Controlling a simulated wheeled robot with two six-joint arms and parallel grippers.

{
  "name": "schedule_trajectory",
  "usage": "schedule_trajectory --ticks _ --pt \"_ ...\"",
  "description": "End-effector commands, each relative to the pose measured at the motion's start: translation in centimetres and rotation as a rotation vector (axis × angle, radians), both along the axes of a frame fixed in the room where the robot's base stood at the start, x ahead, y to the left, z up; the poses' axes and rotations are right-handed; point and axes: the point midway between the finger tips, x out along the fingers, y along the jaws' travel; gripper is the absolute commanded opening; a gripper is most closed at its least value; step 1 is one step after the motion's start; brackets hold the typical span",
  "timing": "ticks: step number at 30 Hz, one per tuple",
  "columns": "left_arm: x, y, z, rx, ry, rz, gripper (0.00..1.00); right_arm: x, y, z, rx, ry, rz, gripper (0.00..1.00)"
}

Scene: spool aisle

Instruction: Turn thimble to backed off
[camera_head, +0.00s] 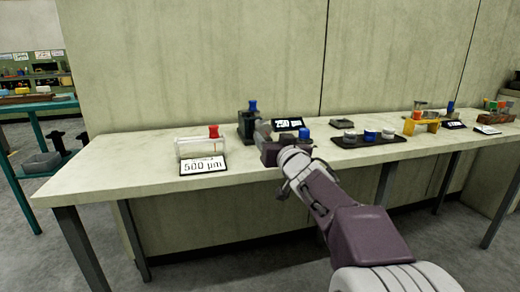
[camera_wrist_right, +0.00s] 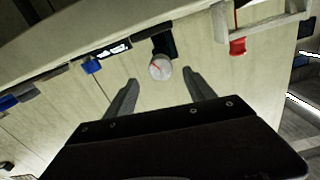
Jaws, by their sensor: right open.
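In the right wrist view, a round pale grey knob with a red line across its face (camera_wrist_right: 160,68), which looks like the thimble, sits in front of a dark block (camera_wrist_right: 163,42). My right gripper (camera_wrist_right: 160,78) is open, with one finger to each side of the knob; I cannot tell whether they touch it. In the head view, the right gripper (camera_head: 268,142) is over the bench, in front of a dark device with a blue top (camera_head: 248,124). The gripper hides the knob there. My left gripper is not in view.
On the pale bench (camera_head: 120,170), a white frame with a red knob (camera_head: 203,146) and a "500 µm" card (camera_head: 203,166) stand left of the gripper. A blue knob (camera_head: 305,133) and a dark tray with round pieces (camera_head: 368,140) are to its right. The bench's left end is clear.

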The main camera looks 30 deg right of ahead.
Motion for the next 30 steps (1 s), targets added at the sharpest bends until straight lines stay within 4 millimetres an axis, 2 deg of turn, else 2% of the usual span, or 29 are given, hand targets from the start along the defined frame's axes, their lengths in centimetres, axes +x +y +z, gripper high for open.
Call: schedule_trajectory --ticks 5,10,16,21,27,28,30 --pt "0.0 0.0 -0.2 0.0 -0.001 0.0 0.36 0.9 -0.2 0.0 0.0 0.001 0.001 0.63" --pt "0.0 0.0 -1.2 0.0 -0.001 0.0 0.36 4.4 -1.0 -0.2 0.001 0.003 0.001 0.63" --pt "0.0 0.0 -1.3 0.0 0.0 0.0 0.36 7.8 -1.8 0.1 0.001 0.002 0.001 0.63" --pt "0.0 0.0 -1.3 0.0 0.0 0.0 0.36 8.8 -2.1 0.1 0.001 0.002 0.0 0.63" --pt "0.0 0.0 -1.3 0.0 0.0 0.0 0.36 8.9 -2.1 0.2 0.001 0.002 0.0 0.63" --pt "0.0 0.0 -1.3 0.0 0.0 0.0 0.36 8.9 -2.1 0.2 0.001 0.002 0.0 0.57" --pt "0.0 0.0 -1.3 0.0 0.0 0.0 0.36 8.9 -2.1 0.2 0.001 0.002 0.0 0.38"
